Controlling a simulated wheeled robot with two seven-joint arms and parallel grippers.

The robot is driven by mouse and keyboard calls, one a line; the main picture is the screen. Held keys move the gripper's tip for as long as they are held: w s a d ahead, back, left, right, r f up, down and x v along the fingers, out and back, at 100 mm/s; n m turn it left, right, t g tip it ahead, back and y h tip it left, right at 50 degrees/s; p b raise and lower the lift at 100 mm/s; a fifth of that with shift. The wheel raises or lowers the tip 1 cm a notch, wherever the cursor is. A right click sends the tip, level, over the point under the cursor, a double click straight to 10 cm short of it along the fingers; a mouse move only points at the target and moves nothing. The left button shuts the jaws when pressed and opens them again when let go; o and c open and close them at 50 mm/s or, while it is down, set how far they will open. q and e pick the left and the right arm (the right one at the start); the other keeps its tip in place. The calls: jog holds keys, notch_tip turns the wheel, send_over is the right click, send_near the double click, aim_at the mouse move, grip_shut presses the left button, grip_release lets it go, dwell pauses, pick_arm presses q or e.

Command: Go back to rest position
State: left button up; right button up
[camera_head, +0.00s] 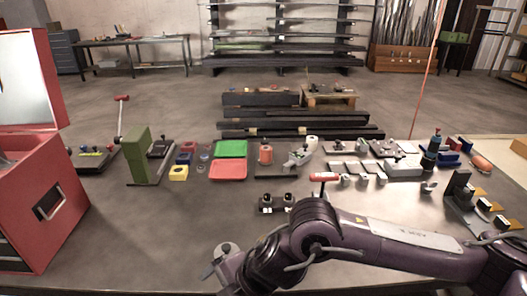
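My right arm comes in from the right along the bottom of the head view, purple and jointed, bent at an elbow near the middle. Its end, with the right gripper (222,264), hangs low over the front of the grey table (140,240). The fingers are small and partly cut off by the arm, so I cannot tell whether they are open or shut. I see nothing clearly held. My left arm and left gripper are out of view.
A red tool chest (85,165) stands at the left edge. A green tray (231,148), a red tray (228,171), a green block (137,158) and several small parts stand across the back. Black fixtures (462,190) stand at the right. The left front is clear.

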jog(key=s+a+r+m+t+y, duration=0.1)
jog(key=a+r+m+t+y, duration=0.35)
jog(key=a+r, duration=0.35)
jog(key=w+d+f+m+t+h, duration=0.1)
jog(key=w+d+m+t+h, duration=0.4)
jog(key=d+m, duration=0.65)
jog(key=d+f+m+g+h, duration=0.2)
jog(key=d+f+m+h, duration=0.15)
jog(key=d+f, duration=0.45)
jog(key=s+d+f+m+g+h, duration=0.1)
jog(key=s+d+f+m+g, duration=0.2)
jog(key=s+d, duration=0.4)
jog(key=s+d+f+m+g+h, duration=0.2)
jog(key=s+d+f, duration=0.25)
jog(key=d, duration=0.45)
notch_tip(320, 180, down, 29)
jog(key=s+g+b, duration=0.1)
jog(key=b, duration=0.1)
jog(key=s+d+f+g, duration=0.1)
jog(key=s+d+f, duration=0.2)
jog(key=s+f, duration=1.7)
jog(key=shift+s+d+f+b, duration=0.15)
jog(key=shift+s+f+b, duration=0.2)
jog(key=shift+f, duration=0.35)
